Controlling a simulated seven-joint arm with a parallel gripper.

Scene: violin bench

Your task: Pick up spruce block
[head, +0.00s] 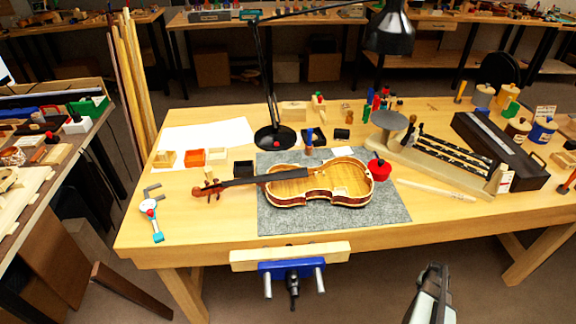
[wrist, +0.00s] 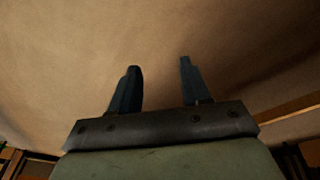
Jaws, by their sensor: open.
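A pale wood block (head: 293,111), which looks like the spruce block, lies at the back of the bench, just right of the lamp's post. I cannot be sure of its kind of wood at this size. My gripper (head: 438,270) is at the lower right of the head view, in front of the bench's front edge and far from the block. In the wrist view my gripper (wrist: 157,65) has its two dark fingers apart with nothing between them. The block does not show there; a plain brown surface fills most of that view.
An open-bodied violin (head: 318,186) lies on a grey mat (head: 390,215). A black lamp (head: 273,137) stands behind it, with a red pot (head: 378,169) to its right. A dark long case (head: 500,150) lies at right. A blue vise (head: 292,268) juts from the front edge.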

